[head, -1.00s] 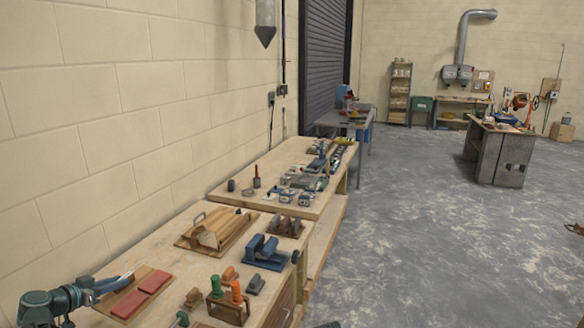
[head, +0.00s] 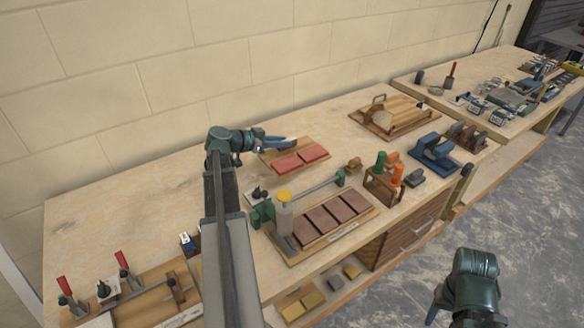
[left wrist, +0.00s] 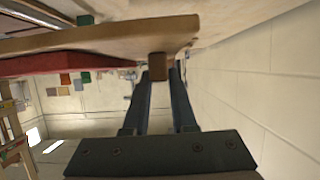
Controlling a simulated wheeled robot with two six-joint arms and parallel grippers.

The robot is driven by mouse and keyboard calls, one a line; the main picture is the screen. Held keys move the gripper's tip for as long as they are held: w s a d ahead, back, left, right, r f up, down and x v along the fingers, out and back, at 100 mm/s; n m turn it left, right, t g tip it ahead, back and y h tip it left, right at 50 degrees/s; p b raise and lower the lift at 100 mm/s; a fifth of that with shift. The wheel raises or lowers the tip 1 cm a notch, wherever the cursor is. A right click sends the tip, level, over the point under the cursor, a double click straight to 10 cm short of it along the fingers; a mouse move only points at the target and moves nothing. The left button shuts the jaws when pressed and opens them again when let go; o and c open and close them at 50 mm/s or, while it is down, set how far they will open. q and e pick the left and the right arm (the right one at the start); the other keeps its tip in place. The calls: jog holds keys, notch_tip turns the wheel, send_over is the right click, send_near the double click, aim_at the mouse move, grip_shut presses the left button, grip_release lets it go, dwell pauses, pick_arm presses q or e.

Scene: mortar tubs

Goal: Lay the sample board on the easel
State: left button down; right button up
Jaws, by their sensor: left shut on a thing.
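The sample board seems to be the small wooden board (head: 270,155) with two red slabs, at the back of the bench. My left gripper (head: 292,141) reaches it from the left, at its back edge. In the left wrist view my left gripper (left wrist: 160,75) is shut on a small brown wooden tab at the edge of this board (left wrist: 100,38), red slab beside it. I cannot tell whether the board touches the bench. My right gripper (head: 436,312) hangs at the lower right, off the bench front; its jaws are unclear. I cannot clearly make out an easel.
A board with brown tiles and a green-ended bar (head: 335,215) stands in front. A rack with green and orange handles (head: 385,180), a blue tool (head: 435,150) and a wooden board with a handle (head: 395,118) stand right. The left back bench top is clear.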

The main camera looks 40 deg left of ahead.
pick_arm(q)
jog(key=shift+f+b, duration=4.5)
jog(key=shift+f, duration=0.3)
jog(key=shift+r, duration=0.15)
jog(key=c, duration=1.2)
grip_release()
jog(key=shift+f, duration=0.2)
jog(key=o, duration=0.5)
